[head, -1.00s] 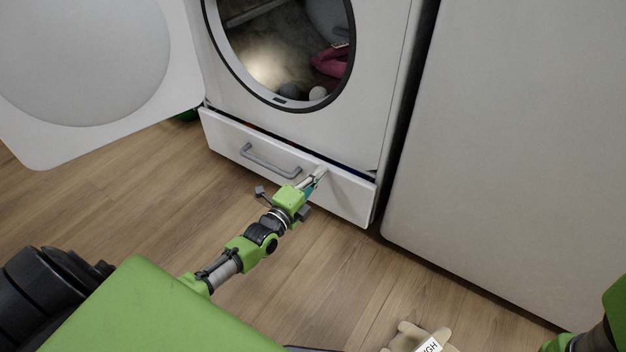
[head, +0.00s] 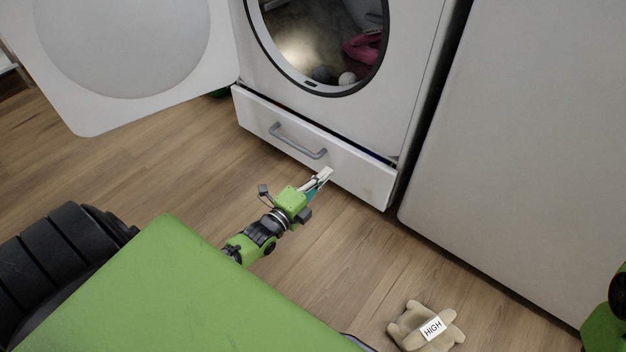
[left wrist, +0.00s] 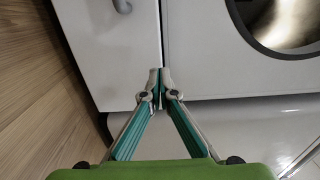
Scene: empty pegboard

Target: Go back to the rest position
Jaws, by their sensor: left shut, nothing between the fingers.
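My left gripper (head: 325,175) is shut and empty in the head view, in front of the right part of the white drawer's front. In the left wrist view its two teal-sided fingers (left wrist: 157,84) meet at the tips, with nothing between them. The drawer (head: 362,182) below the white machine stands slightly open, and its grey handle (head: 298,142) is to the left of my gripper. I cannot tell the gap between the fingertips and the drawer front. Only part of my right arm (head: 606,322) shows at the right edge; its gripper is out of view.
The machine's round door (head: 215,95) hangs open at the left. Pink cloth (head: 366,46) and balls (head: 347,78) lie in the drum. A beige plush toy labelled HIGH (head: 409,327) lies on the wooden floor. A white cabinet (head: 530,150) stands at the right.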

